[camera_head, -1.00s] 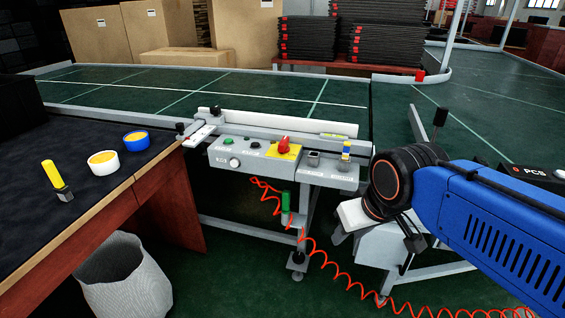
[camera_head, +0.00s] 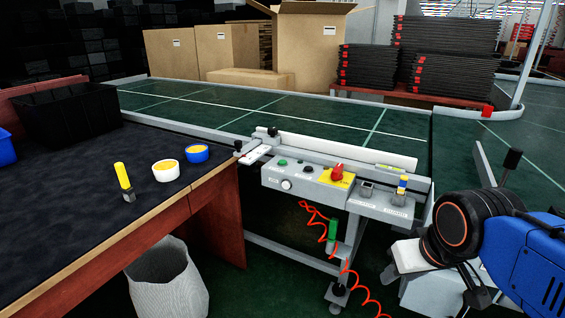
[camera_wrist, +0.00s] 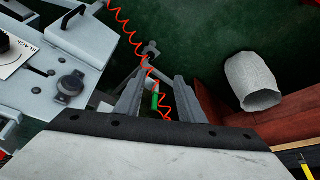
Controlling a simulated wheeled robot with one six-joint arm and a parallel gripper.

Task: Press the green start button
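The green start button (camera_head: 282,162) is on the left part of the grey control panel (camera_head: 268,176), on the front of the conveyor. A black button (camera_head: 308,169) and a red knob on a yellow plate (camera_head: 337,172) are to its right. My gripper (camera_head: 388,275) hangs low in the head view, right of the panel and apart from the button. In the wrist view its two grey fingers (camera_wrist: 158,82) are spread with nothing held between them. I cannot make out the green button in the wrist view.
A red coiled cord with a green handle (camera_head: 332,232) hangs below the panel. A dark-topped table (camera_head: 90,215) with yellow-filled tubs and a black bin (camera_head: 70,112) stands left. A white wastebasket (camera_head: 167,285) is on the floor. Conveyor rails lie close to my arm.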

